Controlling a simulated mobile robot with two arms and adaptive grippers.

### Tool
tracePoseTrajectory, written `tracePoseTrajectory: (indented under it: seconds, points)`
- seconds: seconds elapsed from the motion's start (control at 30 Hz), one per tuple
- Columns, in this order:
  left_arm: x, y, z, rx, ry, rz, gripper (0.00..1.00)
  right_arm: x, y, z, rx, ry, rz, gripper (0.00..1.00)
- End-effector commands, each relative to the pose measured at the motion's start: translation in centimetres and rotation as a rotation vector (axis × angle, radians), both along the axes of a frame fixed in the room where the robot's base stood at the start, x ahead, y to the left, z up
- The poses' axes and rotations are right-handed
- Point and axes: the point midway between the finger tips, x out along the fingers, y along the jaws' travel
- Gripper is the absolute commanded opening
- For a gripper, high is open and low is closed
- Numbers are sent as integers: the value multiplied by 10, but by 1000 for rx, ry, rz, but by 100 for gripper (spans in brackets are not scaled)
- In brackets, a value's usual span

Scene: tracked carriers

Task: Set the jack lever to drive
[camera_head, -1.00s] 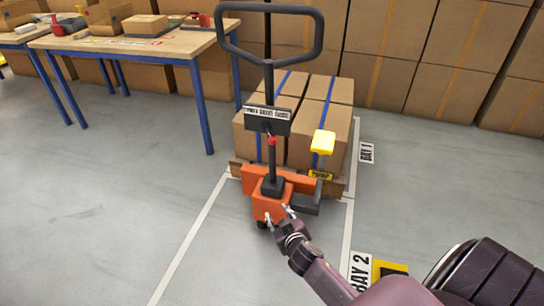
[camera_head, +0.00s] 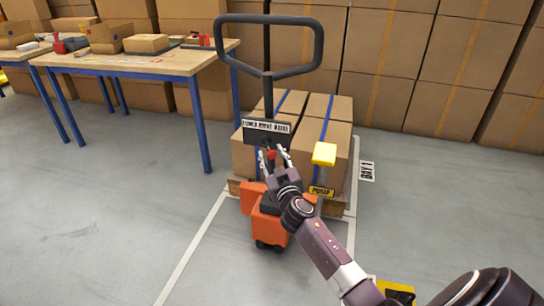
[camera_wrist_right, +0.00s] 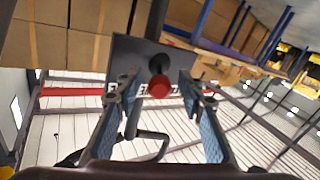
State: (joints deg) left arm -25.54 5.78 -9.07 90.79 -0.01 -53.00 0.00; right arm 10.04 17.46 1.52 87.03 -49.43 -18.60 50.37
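The jack (camera_head: 266,229) has an orange base and a tall black handle (camera_head: 318,45) with a loop at the top. A dark plate with a white label strip (camera_head: 266,126) sits on its column; the lettering is too small to read surely. The red-knobbed lever (camera_head: 271,154) is just below this plate. My right gripper (camera_head: 272,157) is open, its fingers on either side of the red knob. In the right wrist view the red knob (camera_wrist_right: 158,87) lies between the spread fingers, with clear gaps on both sides. My left gripper is not in view.
Cartons with blue straps (camera_head: 321,133) stand on a pallet behind the jack. A yellow pedal-like pad (camera_head: 324,153) stands right of my gripper. A wooden workbench (camera_head: 150,62) is at the left. Stacked boxes line the back. Grey floor (camera_head: 100,210) is free at the left.

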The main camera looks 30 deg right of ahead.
Motion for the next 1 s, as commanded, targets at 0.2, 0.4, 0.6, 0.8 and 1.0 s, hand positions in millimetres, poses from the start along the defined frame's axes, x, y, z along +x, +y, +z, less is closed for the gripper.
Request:
tracePoseTrajectory:
  seconds: [0.2,0.4,0.6,0.8,1.0]
  points:
    - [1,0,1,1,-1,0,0,1,0,-1,-1,1,1,36]
    - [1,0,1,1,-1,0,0,1,0,-1,-1,1,1,20]
    - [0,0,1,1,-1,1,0,1,0,-1,-1,1,1,0]
    - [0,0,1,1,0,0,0,1,0,-1,-1,1,1,0]
    - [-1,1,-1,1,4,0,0,1,1,-1,0,1,-2,0]
